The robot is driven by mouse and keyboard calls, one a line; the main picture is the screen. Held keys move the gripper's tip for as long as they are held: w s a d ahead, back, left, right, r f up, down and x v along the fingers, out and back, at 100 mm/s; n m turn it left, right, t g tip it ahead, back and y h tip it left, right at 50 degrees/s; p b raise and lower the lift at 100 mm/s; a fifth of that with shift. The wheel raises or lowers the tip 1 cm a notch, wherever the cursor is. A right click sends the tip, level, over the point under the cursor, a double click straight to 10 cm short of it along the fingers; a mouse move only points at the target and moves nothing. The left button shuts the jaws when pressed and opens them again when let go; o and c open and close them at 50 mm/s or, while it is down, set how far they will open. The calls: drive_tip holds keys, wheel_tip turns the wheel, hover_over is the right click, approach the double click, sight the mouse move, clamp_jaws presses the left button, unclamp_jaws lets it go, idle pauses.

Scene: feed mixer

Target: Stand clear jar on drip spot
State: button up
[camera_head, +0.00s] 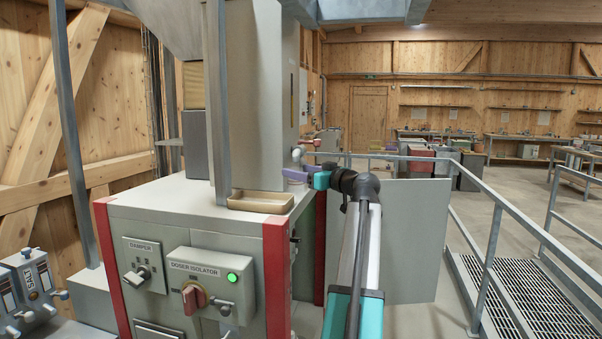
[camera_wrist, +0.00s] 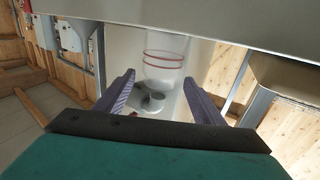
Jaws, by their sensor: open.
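My gripper (camera_head: 296,175) reaches to the right side of the machine cabinet, its purple fingers pointing left. In the wrist view my gripper (camera_wrist: 159,77) is open, one finger on each side of the picture's middle. Beyond and between the fingertips is a clear, round vessel with red rings (camera_wrist: 165,66), which looks like the clear jar. Below it in the picture is a small grey round cup or ring (camera_wrist: 153,101) on a pale surface; I cannot tell if this is the drip spot. Whether the fingers touch the vessel is unclear. In the head view the jar cannot be made out.
The grey cabinet (camera_head: 190,222) has red corner posts and a doser isolator switch (camera_head: 196,299). A tall grey housing (camera_head: 258,95) rises behind. Railings (camera_head: 495,225) and a grated walkway are at right.

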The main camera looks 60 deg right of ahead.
drive_tip(key=shift+r, duration=0.15)
drive_tip(key=shift+s, duration=0.3)
drive_tip(key=b+v, duration=0.3)
drive_tip(key=v, duration=0.8)
drive_tip(key=shift+s, duration=0.15)
idle(0.5)
